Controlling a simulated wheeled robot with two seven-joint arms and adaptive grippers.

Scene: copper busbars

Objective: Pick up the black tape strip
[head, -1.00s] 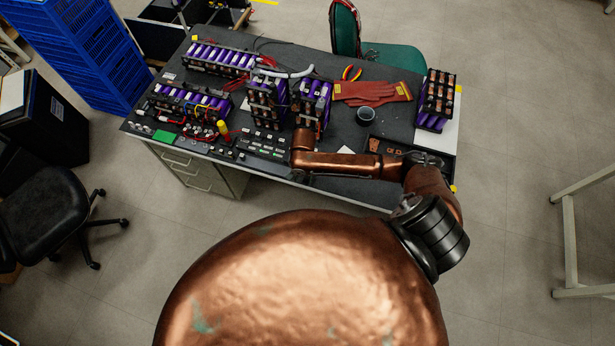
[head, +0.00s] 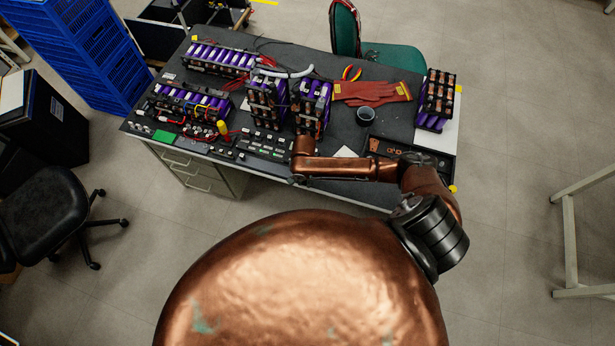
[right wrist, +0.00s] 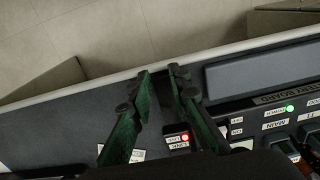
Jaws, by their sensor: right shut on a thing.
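My right gripper (right wrist: 160,76) is low over the dark bench mat near its front edge, beside the control panel. Its green-padded fingers are closed in on a thin dark thing, apparently the black tape strip (right wrist: 162,96), which is hard to tell from the dark mat behind it. In the head view my right forearm reaches left along the front of the bench, and the gripper (head: 297,179) is small and mostly hidden there. The left gripper is not in view.
The control panel (head: 265,144) with lit switches lies beside my gripper. Purple battery packs (head: 312,105) stand close behind my wrist. Open floor lies in front of the bench.

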